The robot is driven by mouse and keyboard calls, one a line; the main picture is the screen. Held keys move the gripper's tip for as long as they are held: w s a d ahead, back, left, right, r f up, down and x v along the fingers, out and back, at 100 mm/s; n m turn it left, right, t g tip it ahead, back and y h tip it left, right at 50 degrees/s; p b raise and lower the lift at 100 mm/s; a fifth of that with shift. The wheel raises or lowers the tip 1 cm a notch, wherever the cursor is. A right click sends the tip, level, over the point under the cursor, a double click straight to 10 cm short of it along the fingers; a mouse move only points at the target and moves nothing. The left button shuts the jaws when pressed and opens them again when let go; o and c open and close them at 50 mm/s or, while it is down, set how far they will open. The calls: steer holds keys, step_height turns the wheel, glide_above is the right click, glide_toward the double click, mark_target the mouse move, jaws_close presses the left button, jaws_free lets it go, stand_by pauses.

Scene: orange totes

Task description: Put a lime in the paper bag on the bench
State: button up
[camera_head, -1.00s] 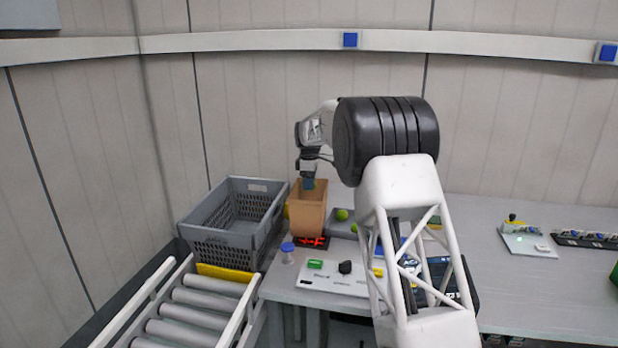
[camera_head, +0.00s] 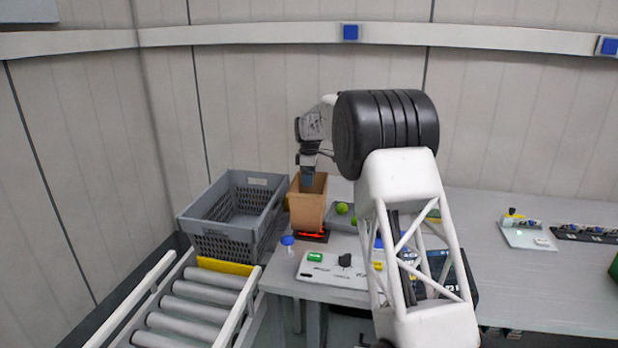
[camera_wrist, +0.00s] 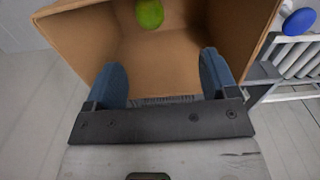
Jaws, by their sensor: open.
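The brown paper bag (camera_head: 309,211) stands upright and open on the bench, on a dark scale with red digits. My gripper (camera_head: 307,181) is at the mouth of the bag, pointing down. In the wrist view my gripper (camera_wrist: 163,85) has its two blue fingers wide apart with nothing between them. A green lime (camera_wrist: 149,13) lies inside the bag (camera_wrist: 160,60), apart from the fingers. Another lime (camera_head: 342,208) sits in a grey tray behind and right of the bag, partly hidden by my arm.
A grey crate (camera_head: 274,213) stands left of the bag. A roller conveyor (camera_head: 190,312) runs at the front left. A blue-capped container (camera_head: 288,243) and a white panel (camera_head: 330,271) are in front of the bag. The bench's right side has free room.

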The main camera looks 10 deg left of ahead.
step_height(320, 180, up, 8)
stand_by(0.6)
steer(key=shift+f, duration=0.1)
stand_by(0.6)
